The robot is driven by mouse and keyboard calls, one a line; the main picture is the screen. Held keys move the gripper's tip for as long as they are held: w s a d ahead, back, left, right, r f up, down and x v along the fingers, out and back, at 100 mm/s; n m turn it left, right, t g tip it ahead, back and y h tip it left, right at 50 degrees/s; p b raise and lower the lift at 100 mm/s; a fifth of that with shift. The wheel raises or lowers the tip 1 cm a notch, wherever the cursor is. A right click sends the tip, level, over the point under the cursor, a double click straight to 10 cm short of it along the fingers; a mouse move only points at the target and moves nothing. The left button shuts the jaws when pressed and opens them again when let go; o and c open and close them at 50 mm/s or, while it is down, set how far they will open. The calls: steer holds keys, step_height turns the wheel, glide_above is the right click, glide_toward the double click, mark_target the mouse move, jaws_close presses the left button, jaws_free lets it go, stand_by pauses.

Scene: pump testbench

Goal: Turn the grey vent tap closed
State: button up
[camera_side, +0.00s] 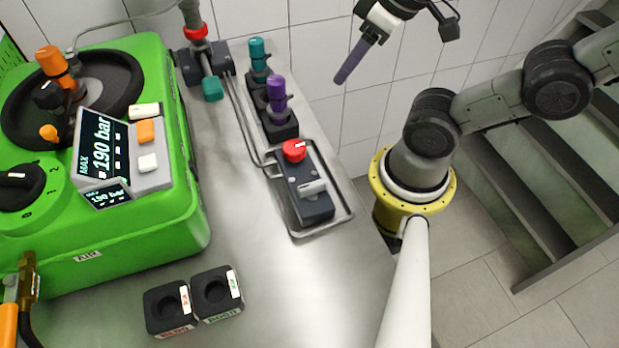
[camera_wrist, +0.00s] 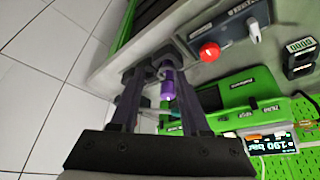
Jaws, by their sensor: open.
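A light grey lever-like handle (camera_side: 313,188) sits on a dark control box (camera_side: 303,175) at the middle of the bench; I take it for the grey vent tap. It also shows at the top of the wrist view (camera_wrist: 254,30), beside a red button. Whether it is open or closed I cannot tell. My gripper (camera_side: 345,76) hangs above and to the right of the box in the side view, apart from it. In the wrist view its two fingers (camera_wrist: 155,74) are spread. A purple-topped coupling (camera_wrist: 168,84) shows between them, farther off, and nothing looks gripped.
A metal guard rail (camera_side: 345,205) runs around the box. Purple (camera_side: 277,92) and teal (camera_side: 258,52) couplings stand behind it. A green pump unit (camera_side: 140,230) fills the left; its display reads 190 bar. Two black sockets (camera_side: 192,299) stand in front. The bench between is clear.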

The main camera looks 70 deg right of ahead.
steer(key=w+a+r+n+g, duration=0.1)
steer(key=a+r+n+g, duration=0.1)
steer(key=a+r+g, duration=0.15)
steer(key=n+g+h, duration=0.3)
steer(key=n+g, duration=0.2)
steer(key=n, duration=0.2)
glide_above(312, 185)
steer(key=w+a, duration=0.4)
steer(key=f, duration=0.2)
steer(key=x, duration=1.3)
steer(key=shift+w+d, duration=0.15)
steer(key=shift+d, duration=0.05)
jaws_close()
